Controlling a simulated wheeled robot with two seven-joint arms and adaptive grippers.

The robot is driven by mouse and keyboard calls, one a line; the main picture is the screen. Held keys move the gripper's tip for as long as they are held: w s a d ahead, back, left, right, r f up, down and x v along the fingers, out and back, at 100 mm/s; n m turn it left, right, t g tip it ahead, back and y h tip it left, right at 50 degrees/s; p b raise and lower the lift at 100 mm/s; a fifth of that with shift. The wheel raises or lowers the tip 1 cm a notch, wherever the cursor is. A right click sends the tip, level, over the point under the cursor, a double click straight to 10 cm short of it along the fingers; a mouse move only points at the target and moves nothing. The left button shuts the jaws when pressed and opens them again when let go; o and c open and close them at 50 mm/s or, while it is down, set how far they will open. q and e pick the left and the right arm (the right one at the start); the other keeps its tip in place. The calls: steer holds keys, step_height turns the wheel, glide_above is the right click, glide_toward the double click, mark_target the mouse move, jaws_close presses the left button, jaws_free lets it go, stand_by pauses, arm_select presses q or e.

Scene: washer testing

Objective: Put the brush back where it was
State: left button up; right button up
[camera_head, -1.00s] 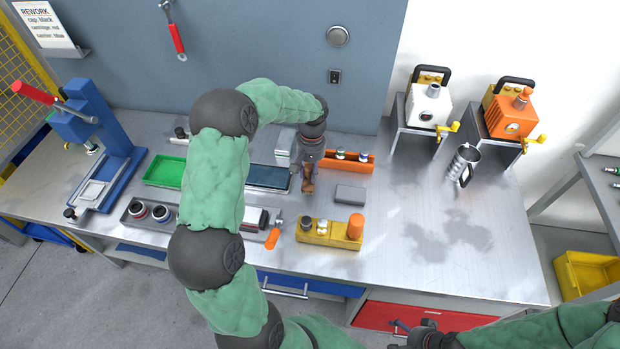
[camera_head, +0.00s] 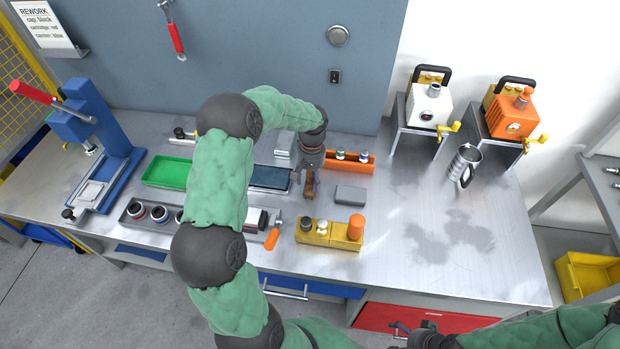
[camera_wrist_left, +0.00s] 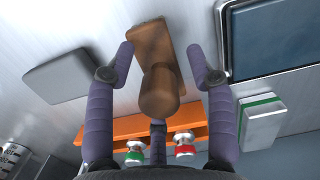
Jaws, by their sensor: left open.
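The brush (camera_head: 310,186) is brown and wooden. It is on the worktop between the dark blue tray and the grey block. In the left wrist view the brush (camera_wrist_left: 158,88) shows a rounded knob handle toward the camera and a flat block beyond it. My left gripper (camera_head: 309,174) is directly over the brush. Its fingers are open, one on each side of the handle, with gaps visible in the wrist view. My right gripper (camera_head: 402,329) is at the bottom edge, away from the brush, and its opening is too small to judge.
The grey block (camera_head: 350,193) is right of the brush, and the dark blue tray (camera_head: 268,178) is left. An orange rack (camera_head: 358,167) is behind, and a yellow holder (camera_head: 318,238) is in front. The worktop's right side (camera_head: 430,260) has free room.

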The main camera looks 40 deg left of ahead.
arm_select(q)
steer(key=shift+r, duration=0.1)
steer(key=r+p, duration=0.1)
steer(key=r, duration=0.3)
steer(key=w+r, duration=0.1)
steer(key=r, duration=0.3)
steer(key=r+p, duration=0.1)
steer(key=r, duration=0.3)
steer(key=shift+w+a+p, duration=0.15)
steer(key=shift+a+p, duration=0.05)
steer(key=shift+p, duration=0.1)
